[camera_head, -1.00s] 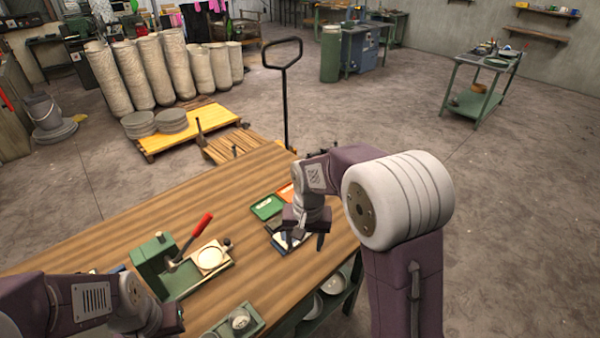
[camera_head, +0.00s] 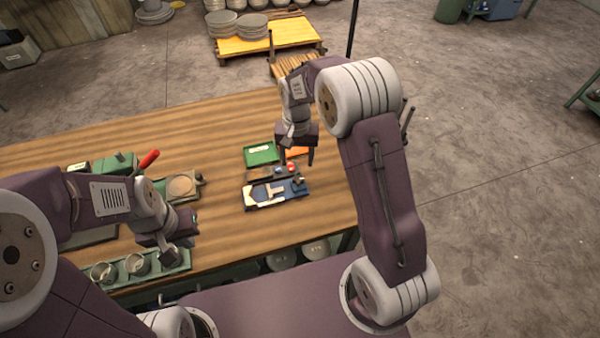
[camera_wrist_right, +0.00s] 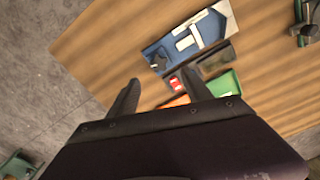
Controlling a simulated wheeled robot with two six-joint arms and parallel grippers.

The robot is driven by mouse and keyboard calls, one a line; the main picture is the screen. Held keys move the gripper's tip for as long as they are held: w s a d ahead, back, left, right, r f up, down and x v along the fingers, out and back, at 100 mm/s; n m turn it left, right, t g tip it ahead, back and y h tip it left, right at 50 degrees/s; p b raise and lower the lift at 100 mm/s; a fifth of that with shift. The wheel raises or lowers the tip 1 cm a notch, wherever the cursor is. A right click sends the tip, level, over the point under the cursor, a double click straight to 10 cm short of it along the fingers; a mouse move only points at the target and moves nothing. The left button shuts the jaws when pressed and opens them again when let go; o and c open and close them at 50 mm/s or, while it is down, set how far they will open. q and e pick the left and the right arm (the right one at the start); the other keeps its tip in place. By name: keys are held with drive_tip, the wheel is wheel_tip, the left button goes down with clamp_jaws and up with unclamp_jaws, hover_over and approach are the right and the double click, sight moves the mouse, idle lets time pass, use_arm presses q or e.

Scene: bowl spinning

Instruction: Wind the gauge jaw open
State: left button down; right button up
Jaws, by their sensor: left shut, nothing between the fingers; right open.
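A pale T-shaped piece, which looks like the gauge (camera_head: 272,191), lies on a blue tray (camera_head: 292,190) on the wooden table. In the right wrist view the gauge (camera_wrist_right: 188,38) and the blue tray (camera_wrist_right: 157,52) lie beyond the fingertips. I cannot tell which part is its jaw. My right gripper (camera_head: 297,158) is open and empty above the table, just behind the blue tray; its spread fingers show in the wrist view (camera_wrist_right: 160,88). My left gripper (camera_head: 184,243) is shut and empty over the front left of the table, by the green cup holder, well left of the gauge.
A green tray (camera_head: 262,153), an orange tray (camera_head: 298,152) and a small red item (camera_wrist_right: 174,83) lie behind the blue tray. A green press with a red lever (camera_head: 147,161) stands at the left. A green holder with metal cups (camera_head: 137,264) is at the front edge.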

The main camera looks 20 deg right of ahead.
sight(298, 178)
drive_tip(key=f, duration=0.2)
drive_tip(key=f+p, duration=0.1)
drive_tip(key=f, duration=0.5)
drive_tip(key=shift+d+f+p, duration=0.2)
drive_tip(key=shift+d+p, duration=0.05)
drive_tip(key=shift+p, duration=0.05)
drive_tip(key=shift+a+f, duration=0.25)
drive_tip(key=shift+f, duration=0.1)
drive_tip(key=shift+d, duration=0.1)
drive_tip(key=shift+d, duration=0.1)
drive_tip(key=c, duration=0.5)
clamp_jaws()
